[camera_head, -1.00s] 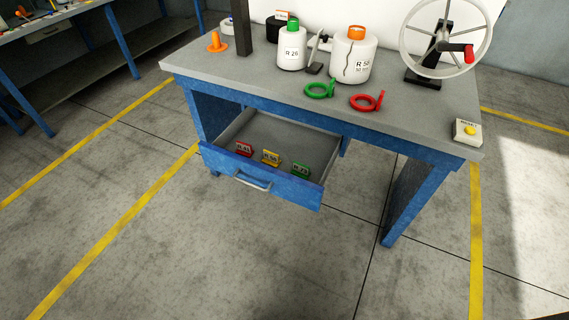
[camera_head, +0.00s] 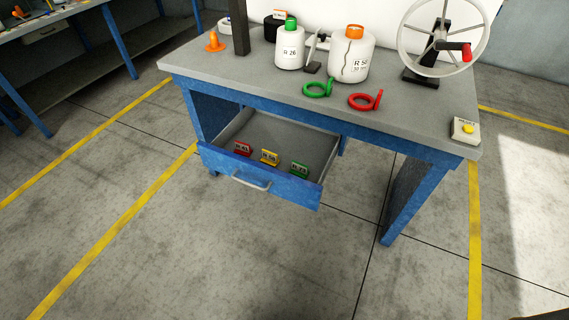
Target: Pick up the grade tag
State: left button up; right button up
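Three grade tags stand in a row inside the open drawer (camera_head: 250,185) of the blue workbench. The red tag (camera_head: 242,148) is on the left, the yellow tag (camera_head: 269,157) in the middle and the green tag (camera_head: 299,169) on the right. Each carries small lettering that is hard to read.
Green (camera_head: 318,89) and red (camera_head: 366,101) rings lie in front. A handwheel (camera_head: 441,35) and yellow-button box (camera_head: 465,131) are right. Floor before the drawer is clear.

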aim_at(268, 158)
jog(key=z, duration=0.2)
jog(key=k, duration=0.45)
jog(key=z, duration=1.25)
jog(key=i, duration=0.75)
jog(key=u, duration=0.6)
jog(key=i, duration=0.4)
jog(key=u, duration=0.4)
